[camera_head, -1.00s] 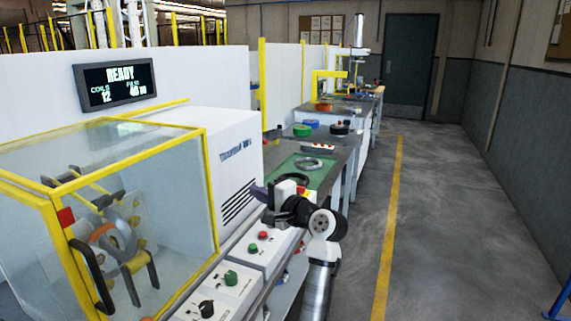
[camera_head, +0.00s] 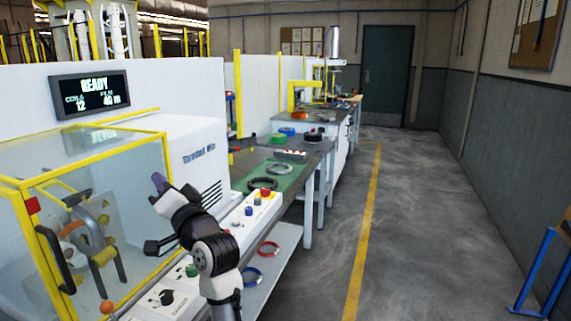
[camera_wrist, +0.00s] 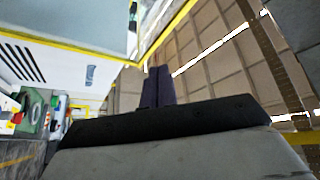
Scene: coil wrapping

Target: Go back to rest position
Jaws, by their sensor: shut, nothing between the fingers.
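My gripper (camera_head: 159,182) is raised in front of the wrapping machine (camera_head: 190,150), near the right edge of its clear guard box. Its purple fingers point up and to the left. In the wrist view the fingers (camera_wrist: 156,88) are together with nothing between them. A coil (camera_head: 88,232) sits inside the yellow-framed guard (camera_head: 100,158). The machine's screen (camera_head: 90,94) reads READY, coils 12.
A control panel (camera_head: 250,212) with coloured buttons lies right of my arm. Loose coils rest on a green mat (camera_head: 285,176) behind it. Red and blue rings (camera_head: 251,274) lie on a lower shelf. The aisle (camera_head: 420,230) at right is clear, with a blue-framed stand (camera_head: 540,262) at its edge.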

